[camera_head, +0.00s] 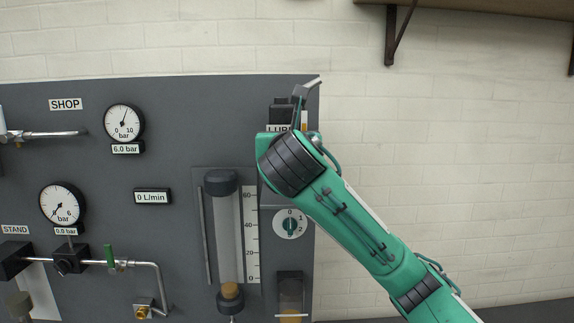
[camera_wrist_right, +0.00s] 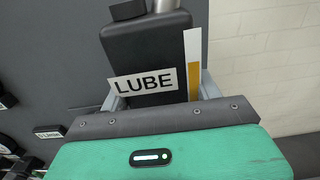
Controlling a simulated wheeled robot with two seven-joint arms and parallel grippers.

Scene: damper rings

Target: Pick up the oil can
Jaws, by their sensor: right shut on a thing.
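The oil can is a black block-shaped can (camera_wrist_right: 146,50) with a white LUBE label and a sight strip showing amber in the right wrist view. I cannot tell whether the can rests on anything. My left gripper is out of view.
The grey panel (camera_head: 160,90) carries gauges (camera_head: 123,122), a clear cylinder with a scale (camera_head: 228,240), a rotary knob (camera_head: 290,224) and pipework (camera_head: 145,263). A bracketed shelf (camera_head: 480,8) is at the upper right. The white brick wall right of the panel is bare.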

